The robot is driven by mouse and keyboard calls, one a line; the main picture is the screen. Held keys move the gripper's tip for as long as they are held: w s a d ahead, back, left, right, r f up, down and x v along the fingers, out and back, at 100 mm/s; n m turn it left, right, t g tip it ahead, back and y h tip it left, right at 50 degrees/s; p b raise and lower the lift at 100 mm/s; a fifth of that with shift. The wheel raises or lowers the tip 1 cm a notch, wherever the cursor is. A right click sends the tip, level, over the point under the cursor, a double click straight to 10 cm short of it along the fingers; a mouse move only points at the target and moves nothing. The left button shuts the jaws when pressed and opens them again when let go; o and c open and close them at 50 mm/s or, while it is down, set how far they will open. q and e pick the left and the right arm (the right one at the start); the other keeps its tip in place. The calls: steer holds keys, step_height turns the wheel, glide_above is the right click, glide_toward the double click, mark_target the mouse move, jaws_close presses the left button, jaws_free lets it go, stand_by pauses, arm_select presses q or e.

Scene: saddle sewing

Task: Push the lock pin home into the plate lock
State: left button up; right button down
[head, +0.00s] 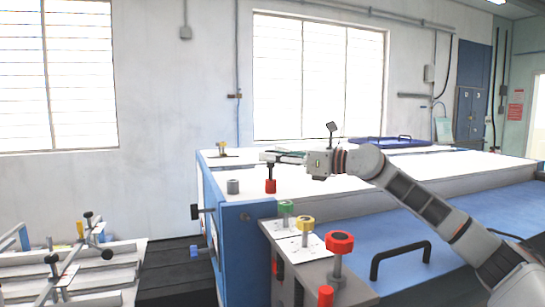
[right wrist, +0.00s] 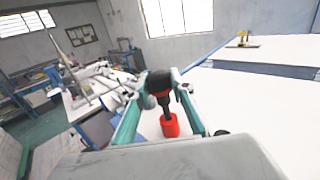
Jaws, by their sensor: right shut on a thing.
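My right gripper (head: 268,156) reaches in from the right over the white top of the blue bench. It is shut on a dark pin with a red lower part (head: 271,186), held upright. In the right wrist view my right gripper (right wrist: 163,90) has its fingers on both sides of the pin's black upper part, with the red part (right wrist: 170,126) below. The red end is at or just above the white top; I cannot tell if it touches. A short grey cylinder (head: 233,186) stands to its left. I cannot tell which part is the plate lock. My left gripper is not in view.
A grey bracket (head: 265,233) at the bench's front carries green (head: 285,207), yellow (head: 305,223) and red (head: 339,242) knobs. A black handle (head: 400,256) is on the blue surface. A blue tray (head: 385,142) lies behind. The white top around the pin is mostly clear.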

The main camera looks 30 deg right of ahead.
steer(key=shift+f+b, duration=0.6)
steer(key=shift+f, duration=0.25)
steer(key=shift+a+f, duration=0.15)
steer(key=shift+f, duration=0.1)
